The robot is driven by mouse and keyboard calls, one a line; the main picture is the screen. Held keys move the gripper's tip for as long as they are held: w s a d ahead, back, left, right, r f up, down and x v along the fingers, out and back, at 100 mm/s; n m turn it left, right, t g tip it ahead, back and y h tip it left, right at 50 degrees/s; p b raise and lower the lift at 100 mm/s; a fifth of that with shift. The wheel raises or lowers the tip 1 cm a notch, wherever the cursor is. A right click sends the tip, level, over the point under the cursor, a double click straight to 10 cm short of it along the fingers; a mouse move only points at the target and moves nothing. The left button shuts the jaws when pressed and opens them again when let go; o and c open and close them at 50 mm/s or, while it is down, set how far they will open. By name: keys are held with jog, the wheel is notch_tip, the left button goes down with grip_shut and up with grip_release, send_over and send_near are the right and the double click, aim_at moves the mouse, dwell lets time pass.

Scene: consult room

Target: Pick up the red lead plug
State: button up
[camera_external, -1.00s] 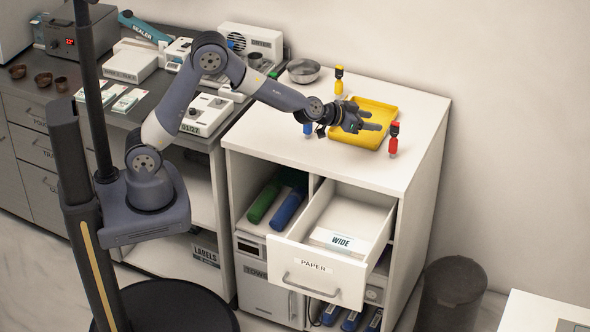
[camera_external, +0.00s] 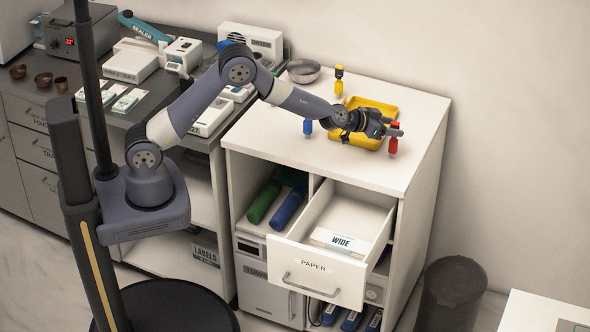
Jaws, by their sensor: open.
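The red lead plug (camera_external: 393,146) stands upright on the white cabinet top, near its right edge, with a dark band near its top. My gripper (camera_external: 394,130) is open, its fingertips at the upper part of the red plug. From this view I cannot tell whether the plug is between the fingers or just beside them. The fingers hide part of the plug's top.
A yellow tray (camera_external: 380,107) lies under and behind my gripper. A yellow plug (camera_external: 339,86) and a blue plug (camera_external: 308,127) stand on the same top (camera_external: 270,130). A metal bowl (camera_external: 303,71) is at the back. The PAPER drawer (camera_external: 318,272) is pulled out below.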

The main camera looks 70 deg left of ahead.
jog(key=shift+x, duration=0.95)
grip_shut()
